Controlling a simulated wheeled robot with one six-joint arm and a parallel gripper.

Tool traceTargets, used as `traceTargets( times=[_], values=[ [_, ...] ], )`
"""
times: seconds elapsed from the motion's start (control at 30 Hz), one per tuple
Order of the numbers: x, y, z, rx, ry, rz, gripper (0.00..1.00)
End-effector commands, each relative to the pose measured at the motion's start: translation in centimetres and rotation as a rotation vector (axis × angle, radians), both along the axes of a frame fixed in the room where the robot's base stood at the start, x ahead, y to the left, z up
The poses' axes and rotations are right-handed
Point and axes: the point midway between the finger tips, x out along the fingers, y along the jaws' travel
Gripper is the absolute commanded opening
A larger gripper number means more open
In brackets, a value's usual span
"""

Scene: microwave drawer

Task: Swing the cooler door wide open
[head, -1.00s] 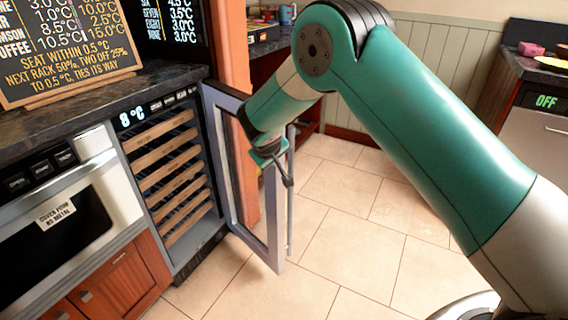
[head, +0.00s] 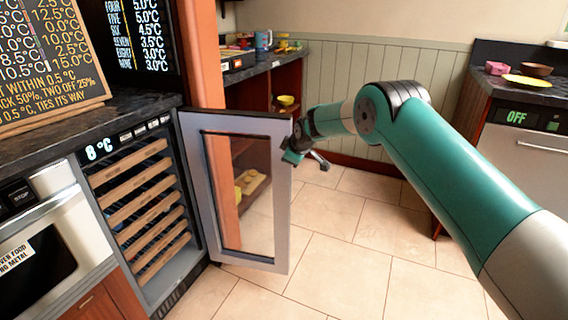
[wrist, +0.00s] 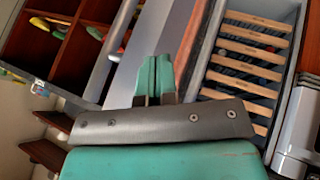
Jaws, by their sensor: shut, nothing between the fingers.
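The cooler (head: 140,205) stands under the counter at the left, with several wooden racks inside and an "8 °C" display above. Its glass door (head: 281,200), in a grey frame, stands swung out from the cooler, hinged on the cooler's right side. My gripper (head: 292,156) is at the door's outer upper edge, close to it; I cannot tell whether it touches. In the wrist view my gripper (wrist: 154,62) shows its two green fingers together with nothing between them. The cooler racks (wrist: 247,60) show there at the right.
A microwave drawer (head: 40,245) is left of the cooler. An orange post (head: 205,80) and open shelves (head: 285,85) stand behind the door. A counter with an "OFF" display (head: 517,117) is at the right. The tiled floor (head: 350,240) in the middle is clear.

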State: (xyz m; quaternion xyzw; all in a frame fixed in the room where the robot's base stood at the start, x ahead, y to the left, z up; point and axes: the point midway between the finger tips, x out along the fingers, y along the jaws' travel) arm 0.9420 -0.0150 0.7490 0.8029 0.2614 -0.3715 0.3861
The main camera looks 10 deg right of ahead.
Motion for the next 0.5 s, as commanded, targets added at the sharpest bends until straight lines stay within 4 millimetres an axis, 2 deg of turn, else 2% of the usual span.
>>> traceTargets(
  times=[0.5],
  values=[
    [-0.34,0.29,0.04,0.001,0.002,0.002,0.0]
  ],
)
